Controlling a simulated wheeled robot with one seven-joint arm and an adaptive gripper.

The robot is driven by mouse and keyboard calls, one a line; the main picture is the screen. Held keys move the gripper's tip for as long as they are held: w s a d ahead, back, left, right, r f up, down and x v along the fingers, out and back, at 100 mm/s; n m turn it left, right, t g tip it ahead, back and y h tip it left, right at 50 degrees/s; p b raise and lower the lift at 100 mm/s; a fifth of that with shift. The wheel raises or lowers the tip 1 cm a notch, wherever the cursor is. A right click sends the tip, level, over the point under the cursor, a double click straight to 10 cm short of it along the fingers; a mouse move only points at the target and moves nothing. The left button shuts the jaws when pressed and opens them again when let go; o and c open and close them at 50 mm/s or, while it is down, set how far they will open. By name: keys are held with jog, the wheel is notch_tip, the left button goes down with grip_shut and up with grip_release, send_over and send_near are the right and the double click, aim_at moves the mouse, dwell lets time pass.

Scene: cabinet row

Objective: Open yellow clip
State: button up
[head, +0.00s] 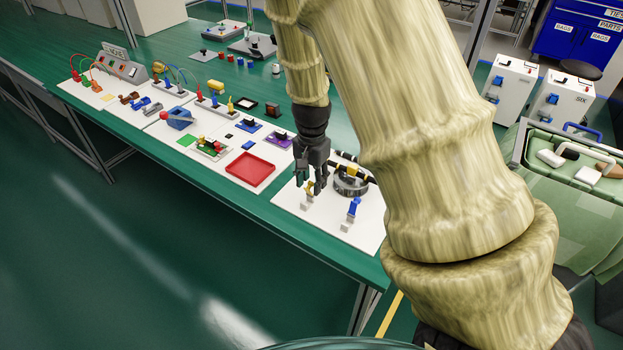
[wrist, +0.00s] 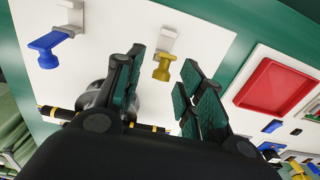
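The yellow clip (wrist: 163,67) hangs on a grey-white holder (wrist: 169,40) on a white board in the wrist view. In the head view the yellow clip (head: 309,188) is partly covered by my fingers. My gripper (wrist: 162,80) is open, with a dark green-padded finger on either side of the yellow clip. No finger clearly touches it in the wrist view. In the head view my gripper (head: 312,178) points down at the clip. How near the fingertips are to the board is hard to tell.
A blue clip (wrist: 45,48) on its own holder is beside the yellow one; it also shows in the head view (head: 353,207). A round grey ring part (head: 350,184) with black-and-yellow rods lies behind. A red tray (head: 250,169) is to the left. Several boards fill the table further left.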

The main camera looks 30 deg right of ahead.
jog(key=shift+w, duration=0.1)
grip_shut()
jog(key=shift+p, duration=0.3)
jog(key=shift+d+y+p, duration=0.1)
jog(key=shift+y+p, duration=0.2)
jog(key=shift+w+d+g+y+p, duration=0.2)
jog(key=shift+d+g+y+p, duration=0.3)
jog(key=shift+p, duration=0.45)
jog(key=shift+w+d+f+g+y+p, duration=0.15)
jog(key=shift+d+f+g+y+p, duration=0.1)
jog(key=shift+y+p, duration=0.4)
jog(key=shift+w+d+f+g+y+p, duration=0.1)
jog(key=shift+d+g+y+p, duration=0.1)
jog(key=shift+y+p, duration=0.45)
jog(key=shift+o, duration=0.2)
grip_release()
